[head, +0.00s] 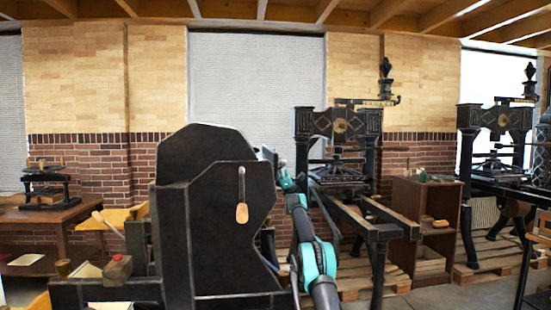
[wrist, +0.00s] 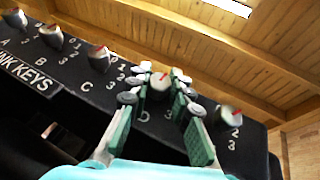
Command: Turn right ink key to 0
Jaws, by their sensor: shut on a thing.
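Knobs C (wrist: 99,58), B (wrist: 50,36) and A (wrist: 15,18) are to the left. In the head view the knobs are hidden.
A large black press frame (head: 220,215) stands close in front, with my arm just to its right. Two iron hand presses (head: 340,125) (head: 495,120) and a wooden cabinet (head: 425,215) stand further right. A small press on a table (head: 45,225) is at the left.

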